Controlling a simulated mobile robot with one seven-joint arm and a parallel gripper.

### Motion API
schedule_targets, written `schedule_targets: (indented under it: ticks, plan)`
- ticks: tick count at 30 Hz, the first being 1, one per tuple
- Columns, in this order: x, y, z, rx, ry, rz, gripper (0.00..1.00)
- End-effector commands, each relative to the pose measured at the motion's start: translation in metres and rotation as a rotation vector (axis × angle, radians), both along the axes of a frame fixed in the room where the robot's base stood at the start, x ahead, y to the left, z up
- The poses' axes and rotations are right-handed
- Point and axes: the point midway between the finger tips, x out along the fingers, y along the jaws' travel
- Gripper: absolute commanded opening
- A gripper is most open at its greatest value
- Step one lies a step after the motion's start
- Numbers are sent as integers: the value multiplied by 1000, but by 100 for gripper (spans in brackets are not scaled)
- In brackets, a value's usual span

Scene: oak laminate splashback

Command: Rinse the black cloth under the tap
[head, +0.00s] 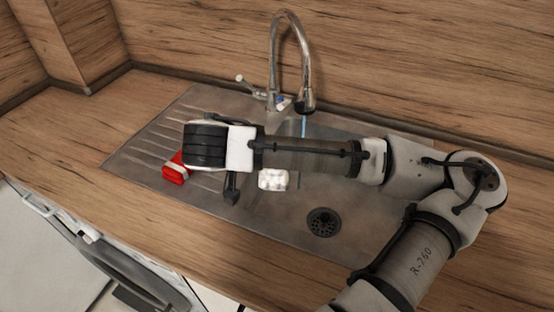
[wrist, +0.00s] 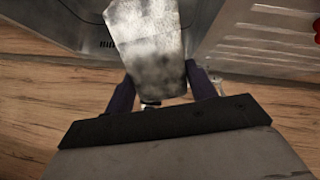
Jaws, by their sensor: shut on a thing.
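In the wrist view my gripper (wrist: 162,74) is shut on a pale grey, mottled, limp-looking piece (wrist: 145,40), between its two dark fingers. It may be the cloth, though it looks whitish, and I see no plainly black cloth. In the head view a white lumpy thing (head: 272,180) shows over the sink basin just below my forearm. It may be the same piece, but I cannot tell. The chrome tap (head: 308,70) stands at the back of the sink. A thin blue stream (head: 304,125) shows under its spout.
A red item (head: 175,168) lies on the ribbed drainboard (head: 140,160) at the left. The steel basin has a round dark drain (head: 322,222). My forearm crosses above the sink, in front of the tap. Bare wooden worktop (head: 75,150) lies to the left, below the wooden splashback (head: 190,40).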

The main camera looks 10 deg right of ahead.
Motion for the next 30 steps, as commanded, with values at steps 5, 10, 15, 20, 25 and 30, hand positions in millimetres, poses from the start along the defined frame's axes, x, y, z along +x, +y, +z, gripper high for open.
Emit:
schedule_targets:
  ticks: [5,10,15,20,25,30]
  plan:
    - [0,0,-45,-3,0,1,30]
    - [2,-2,-53,0,-1,0,30]
    - [10,-10,-55,-1,0,-2,30]
    - [22,-21,-58,-1,-2,-2,30]
    - [34,-33,-61,-1,-2,-2,30]
    - [46,-44,-65,-1,-1,-2,30]
